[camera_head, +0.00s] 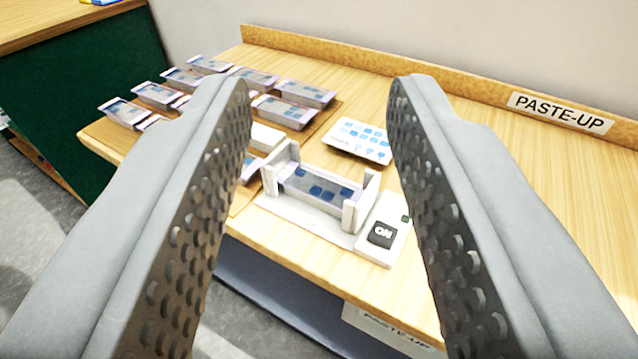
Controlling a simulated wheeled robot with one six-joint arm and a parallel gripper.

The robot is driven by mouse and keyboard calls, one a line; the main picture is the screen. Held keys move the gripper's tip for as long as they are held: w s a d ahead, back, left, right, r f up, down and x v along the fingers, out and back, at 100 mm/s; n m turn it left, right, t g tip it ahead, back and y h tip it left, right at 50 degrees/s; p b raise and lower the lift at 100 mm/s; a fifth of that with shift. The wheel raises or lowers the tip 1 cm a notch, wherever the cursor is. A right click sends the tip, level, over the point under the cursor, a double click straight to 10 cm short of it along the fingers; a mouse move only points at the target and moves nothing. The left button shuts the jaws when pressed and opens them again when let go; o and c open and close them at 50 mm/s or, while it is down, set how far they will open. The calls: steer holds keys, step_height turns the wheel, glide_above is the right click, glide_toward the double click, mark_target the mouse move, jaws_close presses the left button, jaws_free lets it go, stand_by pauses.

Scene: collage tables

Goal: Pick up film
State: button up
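My gripper (320,88) is open and empty. Its two grey fingers, with dimpled inner faces, frame the wooden table. A translucent strip with blue squares, which looks like the film (322,191), lies between the upright ends of a white holder (300,213) near the table's front edge. In the picture the strip lies between the fingers, apart from both. Several similar pieces with raised ends and blue squares (292,112) sit on a brown board (243,204) at the left. The left finger hides part of that group.
A white card with blue squares (358,141) lies behind the holder. A black "ON" switch (381,234) is on the holder's right part. A raised back edge carries a "PASTE-UP" sign (562,110). The table's right side (540,215) is clear. A green cabinet (85,90) stands at left.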

steer(key=o, duration=0.7)
steer(key=shift+w, duration=0.2)
steer(key=shift+c, duration=0.2)
steer(key=shift+o, duration=0.7)
steer(key=w+f+n+g, duration=0.2)
steer(key=w+n+g, duration=0.3)
steer(key=w, duration=0.7)
steer(key=shift+w+a+f+g, duration=0.25)
steer(key=shift+w+g, duration=0.15)
steer(key=shift+g, duration=0.8)
steer(key=n+g, duration=0.7)
steer(key=g, duration=0.3)
glide_above(312, 182)
step_height(312, 182, down, 6)
step_height(312, 182, down, 12)
steer(key=shift+w+a+r, duration=0.1)
steer(key=shift+w, duration=0.05)
steer(key=shift+f, duration=2.65)
